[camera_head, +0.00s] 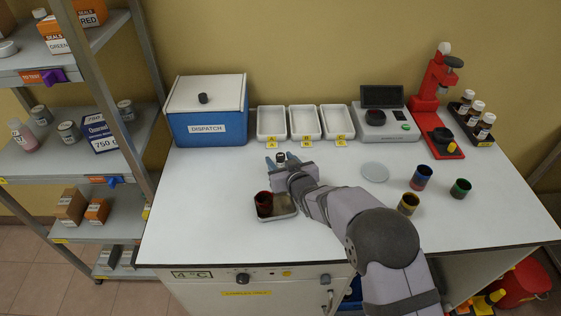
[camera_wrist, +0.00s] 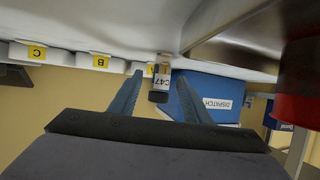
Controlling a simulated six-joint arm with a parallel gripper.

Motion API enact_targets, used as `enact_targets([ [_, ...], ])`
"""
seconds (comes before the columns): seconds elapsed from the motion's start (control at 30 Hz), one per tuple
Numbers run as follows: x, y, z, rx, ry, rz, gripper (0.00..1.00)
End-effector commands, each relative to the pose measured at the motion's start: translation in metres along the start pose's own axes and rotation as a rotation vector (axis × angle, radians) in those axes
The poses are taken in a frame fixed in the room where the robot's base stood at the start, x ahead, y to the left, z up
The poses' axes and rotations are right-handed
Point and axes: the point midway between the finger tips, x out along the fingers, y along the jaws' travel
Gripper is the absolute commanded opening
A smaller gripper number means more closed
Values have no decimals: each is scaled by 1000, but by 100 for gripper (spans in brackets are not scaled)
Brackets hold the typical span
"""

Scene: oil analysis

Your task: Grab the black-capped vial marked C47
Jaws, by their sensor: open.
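The vial marked C47 (camera_wrist: 162,76) has a white label and a black cap, and it shows in the wrist view, whose picture is upside down. It stands on the white table; in the head view its dark cap (camera_head: 281,156) shows at my gripper's tips. My gripper (camera_wrist: 160,80) is open, with one blue finger on each side of the vial in the picture. Gaps show between the vial and both fingers. I cannot tell how far the vial lies between the fingertips. In the head view my gripper (camera_head: 282,162) is low over the table.
A red-and-dark cup (camera_head: 264,203) stands on a metal tray (camera_head: 285,210) near my wrist. The blue DISPATCH box (camera_head: 208,128) and white bins A, B and C (camera_head: 305,122) stand behind. Several coloured cups (camera_head: 421,177) are at right. The left table area is clear.

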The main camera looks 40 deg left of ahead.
Motion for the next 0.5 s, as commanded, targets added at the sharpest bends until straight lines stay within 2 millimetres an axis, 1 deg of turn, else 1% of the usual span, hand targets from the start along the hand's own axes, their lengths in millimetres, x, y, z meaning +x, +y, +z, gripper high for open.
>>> enact_targets([
  [0.27,1,0,0,0,0,0,44],
  [0.37,1,0,0,0,0,0,22],
  [0.4,1,0,0,0,0,0,13],
  [0.43,1,0,0,0,0,0,6],
  [0.47,1,0,0,0,0,0,0],
  [0.5,1,0,0,0,0,0,0],
])
